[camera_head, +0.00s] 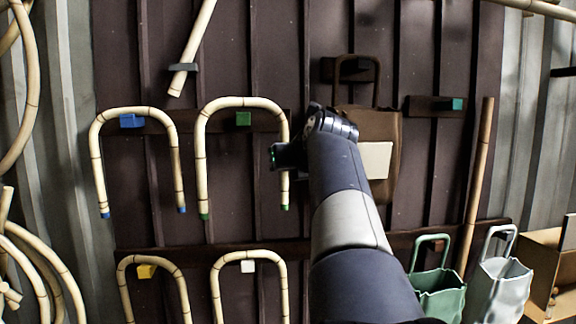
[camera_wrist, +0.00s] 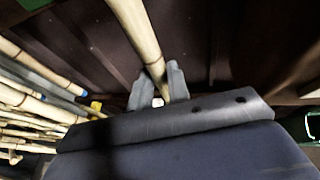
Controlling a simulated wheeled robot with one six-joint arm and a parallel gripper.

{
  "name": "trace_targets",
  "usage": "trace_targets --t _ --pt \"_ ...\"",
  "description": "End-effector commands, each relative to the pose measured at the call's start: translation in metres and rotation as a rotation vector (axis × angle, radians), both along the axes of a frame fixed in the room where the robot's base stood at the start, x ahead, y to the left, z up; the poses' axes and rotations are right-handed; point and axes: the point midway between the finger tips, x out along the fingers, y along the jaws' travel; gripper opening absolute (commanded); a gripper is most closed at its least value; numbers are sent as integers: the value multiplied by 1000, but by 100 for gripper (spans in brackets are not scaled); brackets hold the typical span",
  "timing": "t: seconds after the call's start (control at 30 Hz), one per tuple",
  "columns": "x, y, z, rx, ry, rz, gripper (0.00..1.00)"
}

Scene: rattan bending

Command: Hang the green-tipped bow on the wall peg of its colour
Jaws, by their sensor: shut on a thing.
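The green-tipped bow (camera_head: 203,160) is a pale cane arch, upright with its open ends down, against the dark wall. The green peg (camera_head: 243,118) shows inside the arch, a little below its top; I cannot tell whether the cane touches it. My gripper (camera_head: 284,157) is shut on the bow's right leg, partly hiding it. In the wrist view the cane (camera_wrist: 138,40) runs between the two fingers of my gripper (camera_wrist: 159,88). Both green tips show at the leg ends in the head view.
A blue-tipped bow (camera_head: 97,160) hangs at the blue peg (camera_head: 131,121), close on the left. Lower bows hang at the yellow peg (camera_head: 146,271) and white peg (camera_head: 248,267). A teal peg (camera_head: 453,104) is bare. A brown bag (camera_head: 388,130) hangs right of my gripper.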

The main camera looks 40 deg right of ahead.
Motion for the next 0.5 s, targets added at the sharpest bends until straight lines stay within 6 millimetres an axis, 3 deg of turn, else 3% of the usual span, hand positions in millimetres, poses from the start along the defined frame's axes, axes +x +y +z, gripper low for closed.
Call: trace_targets --t 0.5 --pt "33 -16 -2 0 -1 0 0"
